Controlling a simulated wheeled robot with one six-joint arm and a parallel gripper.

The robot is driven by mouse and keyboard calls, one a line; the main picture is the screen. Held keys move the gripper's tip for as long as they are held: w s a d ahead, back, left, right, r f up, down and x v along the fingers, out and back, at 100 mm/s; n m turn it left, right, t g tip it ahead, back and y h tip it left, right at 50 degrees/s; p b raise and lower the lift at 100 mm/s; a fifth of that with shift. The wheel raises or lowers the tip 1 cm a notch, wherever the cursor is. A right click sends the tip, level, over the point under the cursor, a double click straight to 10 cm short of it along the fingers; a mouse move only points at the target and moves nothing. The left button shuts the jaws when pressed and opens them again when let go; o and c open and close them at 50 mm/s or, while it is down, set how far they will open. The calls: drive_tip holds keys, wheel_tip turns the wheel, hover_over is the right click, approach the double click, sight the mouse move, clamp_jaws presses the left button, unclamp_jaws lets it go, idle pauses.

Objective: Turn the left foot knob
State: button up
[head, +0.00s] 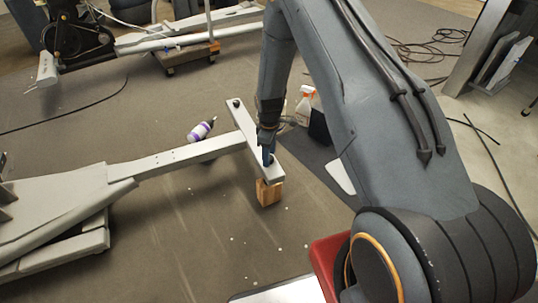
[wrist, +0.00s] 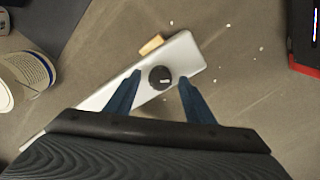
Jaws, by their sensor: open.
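A black round knob (wrist: 160,77) with a small white mark sits on the pale foot bar (wrist: 95,101) in the wrist view. My gripper (wrist: 160,82) is open, with one blue finger on each side of the knob and visible space around it. In the head view my gripper (head: 268,155) is down at the near end of the foot bar (head: 245,125) and hides the knob there. A second dark knob (head: 237,102) stands at the bar's far end, clear of my gripper. I cannot tell whether the fingers touch the bar.
A wooden block (head: 268,193) supports the bar's near end. A purple-and-white bottle (head: 201,130) lies on the floor beside the frame beam (head: 165,160). A spray bottle (head: 306,105) stands behind my arm. A red box (head: 326,262) is at lower right.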

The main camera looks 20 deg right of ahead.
drive_tip(key=c, duration=1.1)
drive_tip(key=shift+m, duration=0.5)
drive_tip(key=shift+o, duration=0.2)
drive_tip(key=m+p, duration=0.1)
drive_tip(key=m, duration=0.2)
drive_tip(key=shift+m+p, duration=0.35)
drive_tip(key=shift+m, duration=0.05)
drive_tip(key=m+p, duration=0.1)
drive_tip(key=m, duration=0.4)
drive_tip(key=m+p, duration=0.1)
drive_tip(key=m, duration=0.4)
drive_tip(key=shift+m, duration=2.6)
